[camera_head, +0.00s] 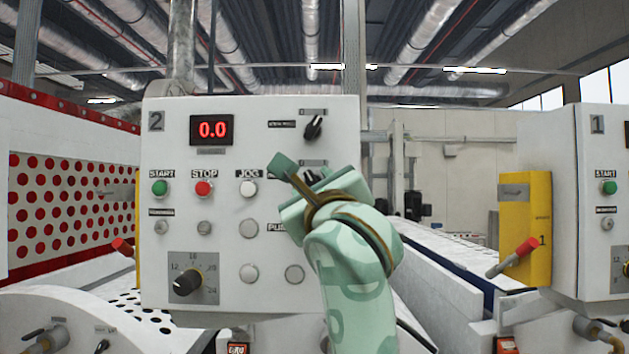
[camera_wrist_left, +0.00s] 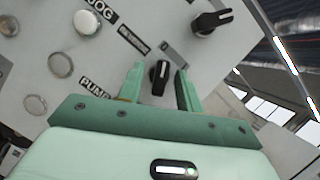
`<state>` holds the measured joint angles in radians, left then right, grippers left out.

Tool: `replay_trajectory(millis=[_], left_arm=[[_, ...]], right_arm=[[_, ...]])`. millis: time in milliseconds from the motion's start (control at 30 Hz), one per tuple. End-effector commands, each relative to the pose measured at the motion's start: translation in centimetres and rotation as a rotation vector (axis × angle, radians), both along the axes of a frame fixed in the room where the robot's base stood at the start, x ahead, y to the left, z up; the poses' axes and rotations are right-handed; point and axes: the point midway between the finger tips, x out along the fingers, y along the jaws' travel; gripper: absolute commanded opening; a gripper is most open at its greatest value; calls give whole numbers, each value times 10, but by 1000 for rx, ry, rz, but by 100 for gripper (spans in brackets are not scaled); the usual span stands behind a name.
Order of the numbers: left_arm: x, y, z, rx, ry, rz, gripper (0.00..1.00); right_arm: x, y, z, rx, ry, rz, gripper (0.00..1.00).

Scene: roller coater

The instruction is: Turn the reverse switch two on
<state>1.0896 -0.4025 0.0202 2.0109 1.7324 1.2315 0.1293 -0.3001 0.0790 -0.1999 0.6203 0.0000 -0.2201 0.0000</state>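Control panel two (camera_head: 222,265) is white and marked "2". It has two black rotary knobs at its right side. The upper knob (camera_head: 313,127) also shows in the left wrist view (camera_wrist_left: 212,21). The lower knob (camera_head: 311,177) is partly hidden by my left gripper (camera_head: 298,178) in the head view. In the left wrist view this lower knob (camera_wrist_left: 160,77) sits between the two green fingers, with a gap on each side. The gripper is open. My right gripper is in neither view.
The panel also carries a red 0.0 display (camera_head: 211,130), a green start button (camera_head: 160,188), a red stop button (camera_head: 204,189), a white jog button (camera_head: 248,189) and a dial (camera_head: 188,282). Panel one (camera_head: 600,150) and a red-tipped lever (camera_head: 512,257) stand at the right.

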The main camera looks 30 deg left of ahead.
Motion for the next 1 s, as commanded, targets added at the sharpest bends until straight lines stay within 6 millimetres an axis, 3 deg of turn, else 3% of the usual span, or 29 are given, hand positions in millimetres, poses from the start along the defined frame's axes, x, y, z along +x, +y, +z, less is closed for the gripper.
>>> replay_trajectory(millis=[167, 267, 300, 667, 1000], left_arm=[[0, 0, 0, 0, 0, 0, 33], [0, 0, 0, 0, 0, 0, 5], [0, 0, 0, 0, 0, 0, 0], [0, 0, 0, 27, 16, -1, 0], [-2, 1, 0, 209, 124, 2, 0]], right_arm=[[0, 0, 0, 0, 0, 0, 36], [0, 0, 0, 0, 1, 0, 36], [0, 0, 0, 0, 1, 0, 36], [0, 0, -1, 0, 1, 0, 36], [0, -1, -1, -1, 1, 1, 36]])
